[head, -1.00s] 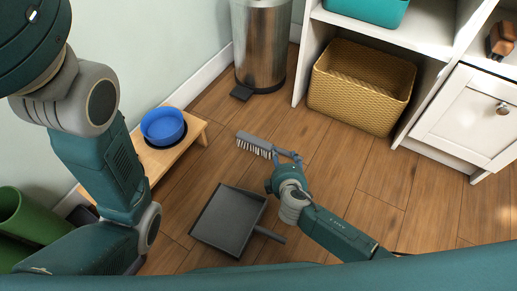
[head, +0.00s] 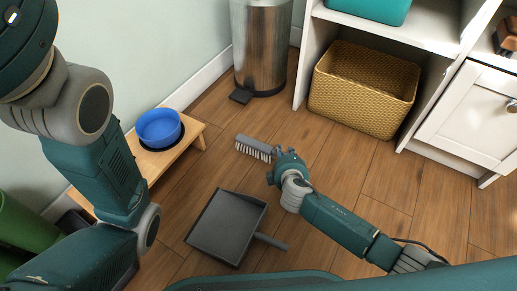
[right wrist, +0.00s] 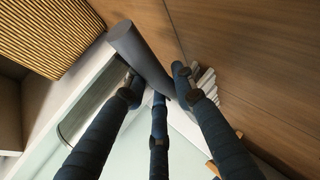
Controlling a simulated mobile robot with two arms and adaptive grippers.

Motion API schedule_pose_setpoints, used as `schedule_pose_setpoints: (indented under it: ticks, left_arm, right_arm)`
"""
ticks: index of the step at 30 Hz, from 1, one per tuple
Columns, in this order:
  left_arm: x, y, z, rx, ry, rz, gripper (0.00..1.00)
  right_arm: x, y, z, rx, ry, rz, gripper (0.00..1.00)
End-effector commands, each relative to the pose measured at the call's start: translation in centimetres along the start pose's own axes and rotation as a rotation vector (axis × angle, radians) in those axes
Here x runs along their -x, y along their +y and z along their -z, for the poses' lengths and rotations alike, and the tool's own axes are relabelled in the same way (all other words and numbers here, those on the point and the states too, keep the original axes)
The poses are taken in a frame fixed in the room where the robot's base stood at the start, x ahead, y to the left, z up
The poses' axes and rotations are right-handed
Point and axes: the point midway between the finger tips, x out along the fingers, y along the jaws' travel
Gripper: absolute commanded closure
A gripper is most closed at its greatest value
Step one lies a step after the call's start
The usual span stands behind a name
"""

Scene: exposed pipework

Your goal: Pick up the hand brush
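The hand brush (head: 254,147) has a grey back and pale bristles and is at floor level, bristles towards the dustpan side. Its handle is largely hidden by my right gripper (head: 280,152) in the head view. In the right wrist view, the grey handle (right wrist: 137,50) crosses between the spread dark fingers of the right gripper (right wrist: 157,82), close to their tips. The fingers look open around it, with no clear grip. The bristles show beyond the right finger. My left arm fills the left of the head view; its gripper is out of view.
A grey dustpan (head: 228,228) lies on the wooden floor below the brush. A blue bowl (head: 159,128) sits in a wooden stand (head: 190,136) at left. A metal bin (head: 262,45) and white shelving with a wicker basket (head: 362,88) stand behind.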

Motion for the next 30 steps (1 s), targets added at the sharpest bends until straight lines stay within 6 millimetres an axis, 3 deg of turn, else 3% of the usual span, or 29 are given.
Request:
schedule_pose_setpoints:
  ticks: [3,17,23,28,30]
  left_arm:
    - [0.0,0.0,0.0,0.0,0.0,0.0,0.6]
    - [-0.6,-0.1,-0.2,0.0,0.0,0.0,0.6]
    - [-2.5,-0.5,-0.9,0.0,-0.001,0.0,0.6]
    - [-5.0,-1.1,-1.8,0.001,0.002,0.002,0.6]
    - [-3.1,-1.7,-4.0,0.007,-0.069,0.024,0.6]
  right_arm:
    - [0.0,-0.1,0.0,0.001,-0.001,0.002,1.0]
    - [0.4,0.5,0.2,0.0,0.0,0.002,1.0]
    - [1.8,2.8,0.8,-0.001,0.001,0.0,1.0]
    - [3.8,6.0,1.6,-0.002,0.001,0.0,1.0]
    - [4.5,7.2,1.9,-0.002,0.001,0.0,1.0]
